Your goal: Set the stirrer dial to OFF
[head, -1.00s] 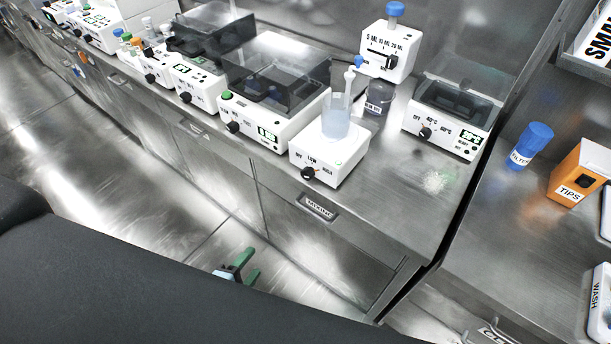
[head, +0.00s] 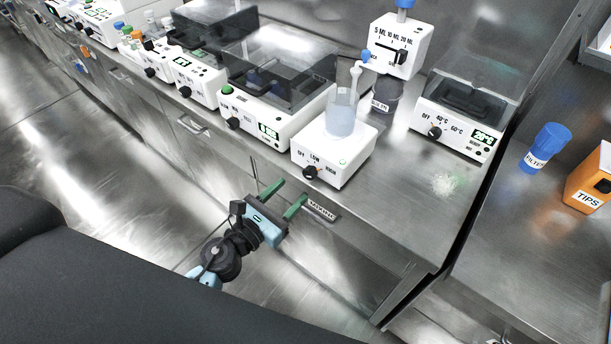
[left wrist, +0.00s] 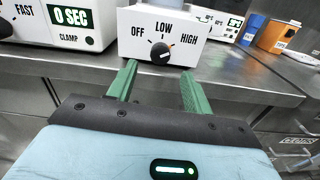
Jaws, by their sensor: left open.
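The stirrer (head: 325,158) is a white box on the steel bench, with a clear beaker (head: 342,118) on top. Its front carries a black dial (head: 310,172) with OFF, LOW and HIGH marks. In the left wrist view the dial (left wrist: 160,53) has an orange mark that seems to point up and right, toward HIGH. My left gripper (head: 291,191) has green fingers, open and empty, in front of the bench, a little short of the dial. In the left wrist view the dial lies just beyond and between the fingertips (left wrist: 158,70). My right gripper is not in view.
A lidded device with a 0 SEC display (head: 270,120) stands left of the stirrer. A dispenser (head: 400,45) and dark bottle (head: 383,95) stand behind it. A heater (head: 455,125) stands to the right. A drawer handle (head: 321,208) lies below the bench edge.

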